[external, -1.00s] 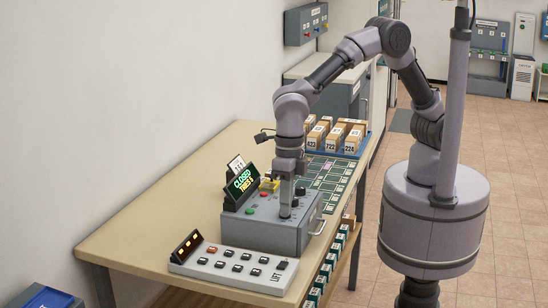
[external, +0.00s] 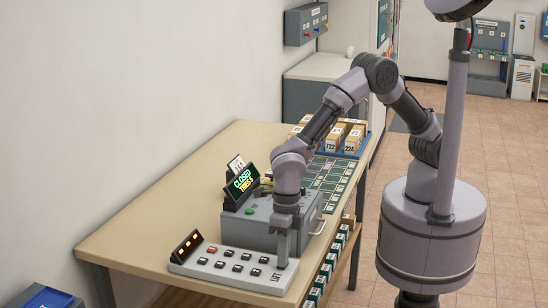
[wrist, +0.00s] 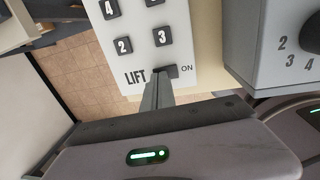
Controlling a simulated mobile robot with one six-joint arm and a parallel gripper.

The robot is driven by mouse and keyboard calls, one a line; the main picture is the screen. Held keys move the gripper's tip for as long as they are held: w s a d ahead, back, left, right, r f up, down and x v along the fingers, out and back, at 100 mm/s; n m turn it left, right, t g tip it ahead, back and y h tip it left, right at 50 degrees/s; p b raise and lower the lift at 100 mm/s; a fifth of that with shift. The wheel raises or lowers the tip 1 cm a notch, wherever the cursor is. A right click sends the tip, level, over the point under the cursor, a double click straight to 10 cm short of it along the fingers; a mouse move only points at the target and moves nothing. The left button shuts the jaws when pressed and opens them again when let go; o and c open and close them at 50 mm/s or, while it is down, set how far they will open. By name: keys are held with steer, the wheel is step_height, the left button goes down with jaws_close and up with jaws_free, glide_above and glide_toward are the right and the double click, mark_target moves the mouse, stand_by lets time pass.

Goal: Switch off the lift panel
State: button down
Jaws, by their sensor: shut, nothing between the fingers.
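The lift panel (external: 222,272) is a pale grey box with dark numbered buttons at the front of the table. Its tilted display (external: 187,245) shows lit amber marks. In the wrist view the panel (wrist: 117,62) has a dark rocker switch (wrist: 172,71) between the words LIFT and ON. My gripper (external: 282,264) is shut and empty, pointing down at the panel's right end. In the wrist view its fingertips (wrist: 155,84) are right beside the switch and seem to overlap its edge. I cannot tell whether they touch it. The gripper hides the switch in the external view.
A grey control box (external: 250,229) with a knob and a green sign reading CLOSED (external: 241,183) stands just behind the panel. Boxed parcels (external: 336,138) sit in a blue tray farther back. The table's left side (external: 160,210) is bare.

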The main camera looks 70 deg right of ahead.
steer(key=p, duration=0.3)
steer(key=shift+s+r+h, duration=0.1)
steer(key=shift+r+h, duration=0.1)
steer(key=shift+h, duration=0.2)
steer(key=h+p, duration=0.1)
steer(key=p, duration=0.2)
steer(key=shift+a+f+p, duration=0.2)
steer(key=shift+p, duration=0.2)
steer(key=shift+f+b, duration=0.5)
steer(key=shift+b, duration=0.15)
steer(key=shift+s+d, duration=0.15)
steer(key=shift+d, duration=0.85)
step_height(320, 180, up, 15)
steer(key=a+p, duration=0.1)
steer(key=p, duration=0.6)
steer(key=shift+w, duration=0.25)
steer(key=shift+f, duration=0.1)
